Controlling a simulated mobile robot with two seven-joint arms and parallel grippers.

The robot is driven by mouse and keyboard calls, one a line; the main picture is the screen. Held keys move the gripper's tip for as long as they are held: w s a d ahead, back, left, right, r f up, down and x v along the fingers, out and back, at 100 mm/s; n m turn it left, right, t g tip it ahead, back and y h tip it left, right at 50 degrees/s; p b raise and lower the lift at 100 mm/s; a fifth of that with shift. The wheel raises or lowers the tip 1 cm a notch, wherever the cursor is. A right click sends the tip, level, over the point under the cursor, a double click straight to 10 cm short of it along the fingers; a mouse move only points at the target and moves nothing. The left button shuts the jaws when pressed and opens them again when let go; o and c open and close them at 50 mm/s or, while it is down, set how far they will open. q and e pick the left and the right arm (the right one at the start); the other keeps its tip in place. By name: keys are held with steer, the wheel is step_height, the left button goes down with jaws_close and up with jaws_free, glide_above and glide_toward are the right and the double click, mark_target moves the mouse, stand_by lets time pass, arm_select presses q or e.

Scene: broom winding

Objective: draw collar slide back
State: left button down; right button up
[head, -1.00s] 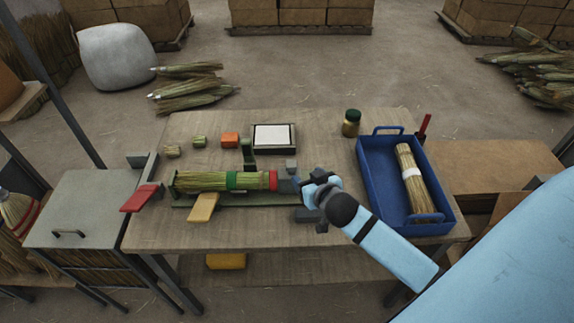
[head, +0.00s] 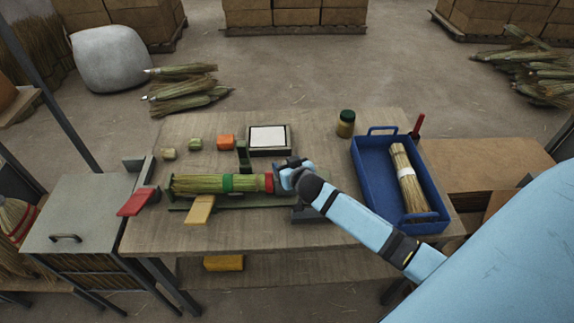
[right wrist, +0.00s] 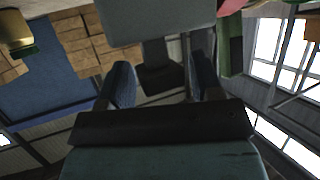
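A straw bundle (head: 203,184) lies in a green winding fixture on the workbench, with a green band (head: 227,182) around it and a red collar (head: 269,182) at its right end. My right gripper (head: 283,172) is at the right end of the bundle, close beside the red collar, and hides the parts behind it. In the right wrist view its two fingers (right wrist: 165,85) stand apart, with a dark block (right wrist: 160,76) showing between them and visible gaps on both sides. A grey block (right wrist: 150,20) fills the top of that view. My left gripper is not in view.
A blue tray (head: 364,190) with a banded straw bundle stands on the right of the bench. A jar (head: 346,123), a framed white pad (head: 268,138) and small blocks (head: 226,142) stand behind the fixture.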

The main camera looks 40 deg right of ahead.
jaws_close()
steer(key=s+d+p, duration=0.2)
steer(key=s+d, duration=0.1)
steer(key=d, duration=0.2)
steer(key=shift+s+d, duration=0.15)
steer(key=shift+d, duration=0.05)
steer(key=shift+c, duration=1)
jaws_free()
steer(key=shift+o, duration=1.4)
steer(key=shift+s+d, duration=0.1)
steer(key=shift+d, duration=0.05)
steer(key=b+v, duration=0.1)
steer(key=v, duration=1.3)
